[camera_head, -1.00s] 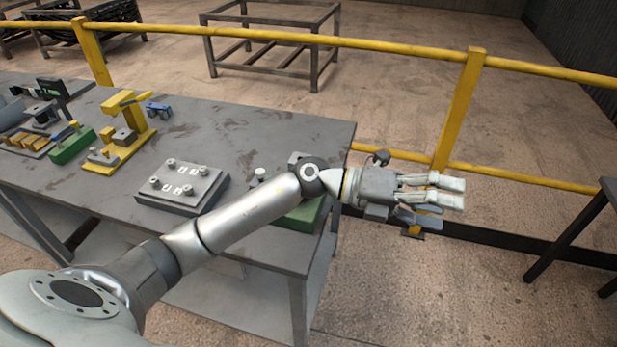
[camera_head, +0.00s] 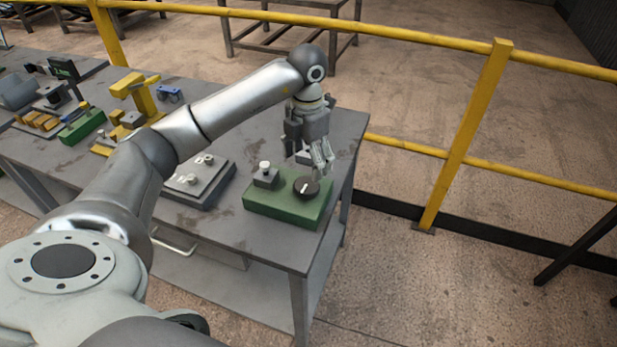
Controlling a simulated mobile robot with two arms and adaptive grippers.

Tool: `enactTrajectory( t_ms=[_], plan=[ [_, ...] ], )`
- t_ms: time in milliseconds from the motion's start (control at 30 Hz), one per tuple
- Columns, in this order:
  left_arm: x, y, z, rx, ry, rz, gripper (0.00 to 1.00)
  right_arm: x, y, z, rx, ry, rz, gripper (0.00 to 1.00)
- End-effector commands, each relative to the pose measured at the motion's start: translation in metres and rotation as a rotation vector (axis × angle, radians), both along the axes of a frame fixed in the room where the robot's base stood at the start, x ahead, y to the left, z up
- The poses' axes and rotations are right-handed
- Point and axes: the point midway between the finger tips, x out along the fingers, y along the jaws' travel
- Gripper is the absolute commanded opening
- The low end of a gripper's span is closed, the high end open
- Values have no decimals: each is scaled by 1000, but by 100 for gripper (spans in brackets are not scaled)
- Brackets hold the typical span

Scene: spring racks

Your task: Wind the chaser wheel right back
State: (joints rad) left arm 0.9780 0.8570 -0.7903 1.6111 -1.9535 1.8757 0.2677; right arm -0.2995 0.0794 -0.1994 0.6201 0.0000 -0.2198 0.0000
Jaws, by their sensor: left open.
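A black round wheel (camera_head: 306,187) with a white mark sits on top of a green base (camera_head: 286,208) near the table's right end. I take it to be the chaser wheel. I cannot tell whether the fingertips touch the wheel. My right gripper is not in view.
The grey table (camera_head: 235,120) also bears a grey plate with pale knobs (camera_head: 203,178), a yellow stand (camera_head: 137,95), a small blue item (camera_head: 168,92) and another green block (camera_head: 82,126). A yellow railing (camera_head: 400,37) runs behind the table.

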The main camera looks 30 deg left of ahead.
Motion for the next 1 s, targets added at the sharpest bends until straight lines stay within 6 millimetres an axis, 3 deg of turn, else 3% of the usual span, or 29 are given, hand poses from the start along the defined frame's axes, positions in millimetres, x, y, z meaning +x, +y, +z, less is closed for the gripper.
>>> enactTrajectory(
  t_ms=[200,400,767,1000],
  plan=[
    [-1,-1,-41,-2,5,-2,79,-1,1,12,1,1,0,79],
    [-1,-1,-66,-4,2,-2,79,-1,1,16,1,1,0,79],
    [0,-1,-73,-3,0,-3,79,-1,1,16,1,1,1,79],
    [0,-1,-72,-3,0,-3,51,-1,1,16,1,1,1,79]
  ],
)
